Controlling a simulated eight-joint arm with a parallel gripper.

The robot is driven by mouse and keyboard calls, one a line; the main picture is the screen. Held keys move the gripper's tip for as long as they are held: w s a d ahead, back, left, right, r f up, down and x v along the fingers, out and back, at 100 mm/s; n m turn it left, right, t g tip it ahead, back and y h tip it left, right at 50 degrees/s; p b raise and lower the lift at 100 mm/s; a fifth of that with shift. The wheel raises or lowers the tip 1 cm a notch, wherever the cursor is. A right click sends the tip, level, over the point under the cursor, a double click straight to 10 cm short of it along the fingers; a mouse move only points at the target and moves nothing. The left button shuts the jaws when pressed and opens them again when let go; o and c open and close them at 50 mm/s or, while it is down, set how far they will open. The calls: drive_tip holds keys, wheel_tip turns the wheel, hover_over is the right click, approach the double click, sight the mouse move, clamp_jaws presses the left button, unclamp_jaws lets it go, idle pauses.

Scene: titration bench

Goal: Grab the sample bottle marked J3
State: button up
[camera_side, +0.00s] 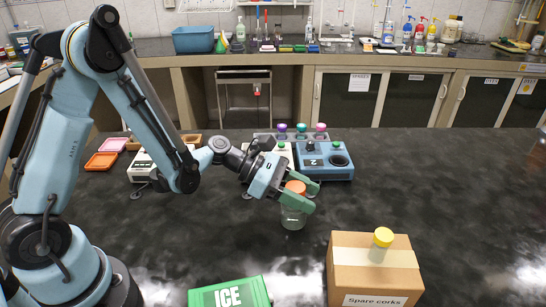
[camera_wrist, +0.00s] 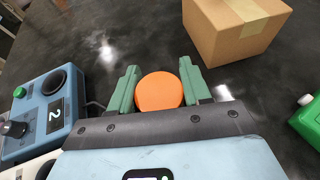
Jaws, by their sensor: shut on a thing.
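A clear glass bottle with an orange cap (camera_side: 296,187) is between the green fingers of my gripper (camera_side: 307,197). In the wrist view the round orange cap (camera_wrist: 159,92) sits between the two fingers (camera_wrist: 160,82), one on each side. My gripper is shut on this bottle, which is upright. In the side view its base appears at or just above the dark bench; I cannot tell which. No J3 mark is readable on it; the fingers hide part of its side. Another small bottle with a yellow cap (camera_side: 383,237) stands on the cardboard box.
The cardboard box (camera_side: 345,279), labelled "Spare corks", stands front right. A green ICE box (camera_side: 230,294) is at the front. A blue device (camera_side: 325,172) and a rack with purple, teal and pink caps (camera_side: 302,127) stand behind my gripper. The bench to the right is clear.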

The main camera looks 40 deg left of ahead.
drive_tip(key=shift+c, duration=0.8)
drive_tip(key=shift+r, duration=0.1)
